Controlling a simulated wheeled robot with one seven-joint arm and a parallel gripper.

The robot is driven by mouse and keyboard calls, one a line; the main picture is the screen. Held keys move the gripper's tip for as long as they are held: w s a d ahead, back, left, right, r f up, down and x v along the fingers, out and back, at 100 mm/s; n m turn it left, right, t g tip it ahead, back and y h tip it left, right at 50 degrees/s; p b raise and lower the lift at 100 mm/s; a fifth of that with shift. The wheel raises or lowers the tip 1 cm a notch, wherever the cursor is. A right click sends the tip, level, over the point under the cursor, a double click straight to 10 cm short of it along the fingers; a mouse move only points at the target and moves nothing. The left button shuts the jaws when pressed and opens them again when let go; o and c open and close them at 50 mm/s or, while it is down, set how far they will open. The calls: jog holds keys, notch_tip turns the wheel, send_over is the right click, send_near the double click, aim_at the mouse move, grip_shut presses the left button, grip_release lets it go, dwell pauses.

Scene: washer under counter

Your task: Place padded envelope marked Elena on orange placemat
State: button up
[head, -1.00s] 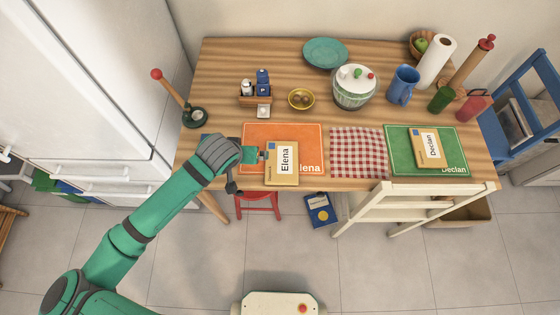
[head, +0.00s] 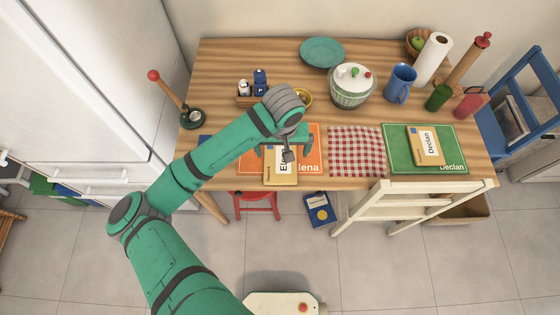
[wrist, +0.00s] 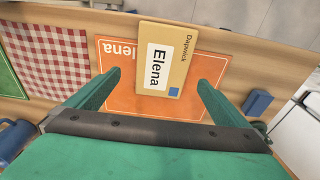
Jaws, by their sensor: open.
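The padded envelope marked Elena (head: 281,176) is tan with a white name label. It lies partly on the orange placemat (head: 314,142) and reaches past the mat's front edge. In the wrist view the envelope (wrist: 166,58) lies ahead between the fingers, with the orange placemat (wrist: 118,90) under part of it. My gripper (head: 287,150) is above the mat and envelope in the head view. In the wrist view my gripper (wrist: 147,92) is open, with nothing between its fingertips. The arm hides part of the envelope and mat in the head view.
A red-checkered cloth (head: 357,152) lies right of the orange mat. A green placemat (head: 398,158) holds an envelope marked Declan (head: 424,146). A cream chair (head: 408,200) is at the front.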

aim_at(280, 161)
jog(key=shift+w+a+f, duration=0.15)
jog(key=shift+f, duration=1.65)
jog(key=shift+w+a+f, duration=0.1)
jog(key=shift+f, duration=1.65)
jog(key=c, duration=1)
jog(key=shift+c, duration=0.2)
jog(key=shift+r, duration=0.2)
